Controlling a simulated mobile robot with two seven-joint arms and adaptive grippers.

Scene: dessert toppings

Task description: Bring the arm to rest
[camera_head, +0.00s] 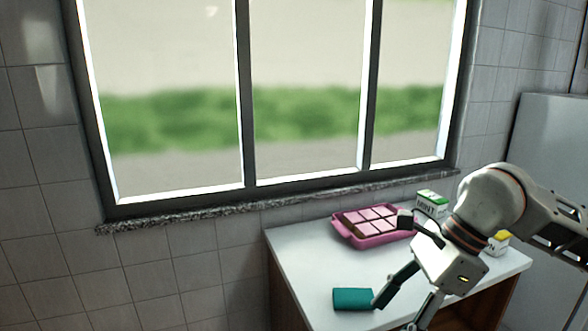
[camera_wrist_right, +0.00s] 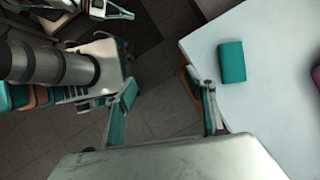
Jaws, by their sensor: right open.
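My right arm comes in from the right in the head view. Its gripper (camera_head: 396,316) points down at the table's front edge, fingers apart. In the wrist view the right gripper (camera_wrist_right: 165,105) has its two fingers spread with only dark floor between them, so it holds nothing. A teal block (camera_head: 352,298) lies on the white table just left of one finger in the head view. In the wrist view the teal block (camera_wrist_right: 231,61) lies on the table outside the fingers.
A pink tray (camera_head: 340,228) with several pink and brown pieces stands at the back of the table (camera_head: 305,255). A green-and-white mint box (camera_head: 432,203) and a yellow-and-white box (camera_head: 499,241) stand near my arm, the latter partly hidden. A window (camera_head: 310,90) is behind.

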